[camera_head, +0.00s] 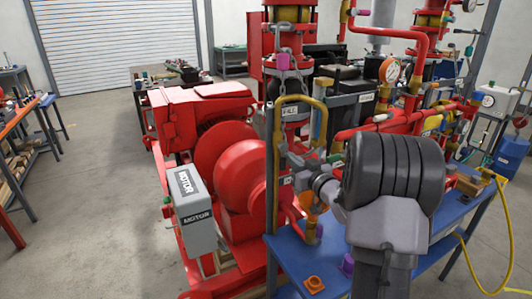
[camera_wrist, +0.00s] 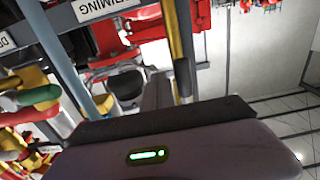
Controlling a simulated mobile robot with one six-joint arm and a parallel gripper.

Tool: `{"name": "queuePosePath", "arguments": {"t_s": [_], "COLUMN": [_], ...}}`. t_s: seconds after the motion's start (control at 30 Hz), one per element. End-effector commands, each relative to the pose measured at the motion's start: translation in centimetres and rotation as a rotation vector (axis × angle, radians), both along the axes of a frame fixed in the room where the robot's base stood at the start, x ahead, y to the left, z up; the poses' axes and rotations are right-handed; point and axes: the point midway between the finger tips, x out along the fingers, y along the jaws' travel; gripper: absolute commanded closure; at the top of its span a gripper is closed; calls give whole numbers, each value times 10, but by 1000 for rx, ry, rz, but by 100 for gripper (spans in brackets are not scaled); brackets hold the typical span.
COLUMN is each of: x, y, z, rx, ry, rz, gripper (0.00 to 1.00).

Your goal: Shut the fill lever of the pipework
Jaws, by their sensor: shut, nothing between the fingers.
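My gripper (camera_head: 297,161) is at the end of my grey arm, beside the yellow bent pipe (camera_head: 299,98) of the pipework in the head view. It is shut and empty. A white tag (camera_head: 290,113) hangs near that pipe, its lettering too small to read surely. In the wrist view my gripper's dark body fills the bottom, and a yellow upright bar (camera_wrist: 178,42) rises beyond it. A plate reading "PRIMING" (camera_wrist: 103,7) is at the top, and a green handle (camera_wrist: 35,97) is at the left. I cannot tell which part is the fill lever or its position.
A blue bench (camera_head: 300,264) stands below my arm, with an orange part (camera_head: 314,284) on it. The red motor and pump unit (camera_head: 235,170) and the grey MOTOR box (camera_head: 188,212) are to the left. A yellow hose (camera_head: 505,240) loops at the right.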

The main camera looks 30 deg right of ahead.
Motion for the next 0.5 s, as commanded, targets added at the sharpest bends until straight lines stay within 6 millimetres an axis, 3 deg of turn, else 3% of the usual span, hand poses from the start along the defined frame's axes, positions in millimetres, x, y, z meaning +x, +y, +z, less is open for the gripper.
{"name": "queuePosePath", "arguments": {"t_s": [0.5], "x": [1], "y": [35], "z": [-9], "rx": [0], "ry": [1], "rz": [1], "gripper": [100]}}
